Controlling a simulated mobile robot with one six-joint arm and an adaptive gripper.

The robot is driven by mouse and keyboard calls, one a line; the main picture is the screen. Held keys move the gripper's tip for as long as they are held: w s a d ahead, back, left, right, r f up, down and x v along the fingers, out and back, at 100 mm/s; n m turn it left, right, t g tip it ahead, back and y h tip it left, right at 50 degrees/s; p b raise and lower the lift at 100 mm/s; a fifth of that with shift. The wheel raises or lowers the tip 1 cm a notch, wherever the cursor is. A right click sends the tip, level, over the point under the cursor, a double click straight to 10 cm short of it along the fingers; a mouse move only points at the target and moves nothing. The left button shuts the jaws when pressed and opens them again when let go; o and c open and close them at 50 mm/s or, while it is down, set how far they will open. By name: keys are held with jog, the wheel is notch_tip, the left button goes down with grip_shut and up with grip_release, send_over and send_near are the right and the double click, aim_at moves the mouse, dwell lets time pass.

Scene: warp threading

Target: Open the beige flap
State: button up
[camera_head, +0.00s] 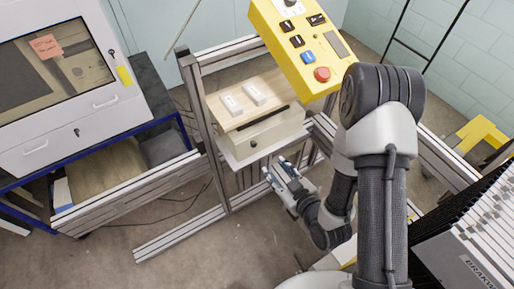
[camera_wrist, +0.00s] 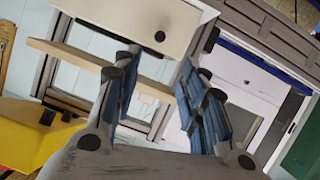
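The beige flap (camera_head: 262,136) is the front of a box under a wooden shelf board on the metal frame, with a small dark knob on it. It looks closed. It also shows at the top of the wrist view (camera_wrist: 125,15), where the dark knob (camera_wrist: 160,36) stands out near its edge. My gripper (camera_head: 275,166) is in front of and below the flap, apart from it. In the wrist view my gripper (camera_wrist: 158,82) has its two blue-padded fingers spread with nothing between them.
The wooden board (camera_head: 232,103) carries two small white blocks. A yellow control box (camera_head: 303,48) with a red button hangs above right. A white machine (camera_head: 60,75) stands left on a blue-framed table. Aluminium frame bars (camera_head: 170,231) run low in front. A dark finned unit (camera_head: 470,225) is at right.

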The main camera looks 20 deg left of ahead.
aim_at(255, 145)
jog(key=b+x, duration=0.1)
jog(key=x, duration=1.4)
jog(key=shift+w+a+f, duration=0.1)
jog(key=shift+w+a, duration=0.05)
jog(key=shift+w, duration=0.05)
grip_shut()
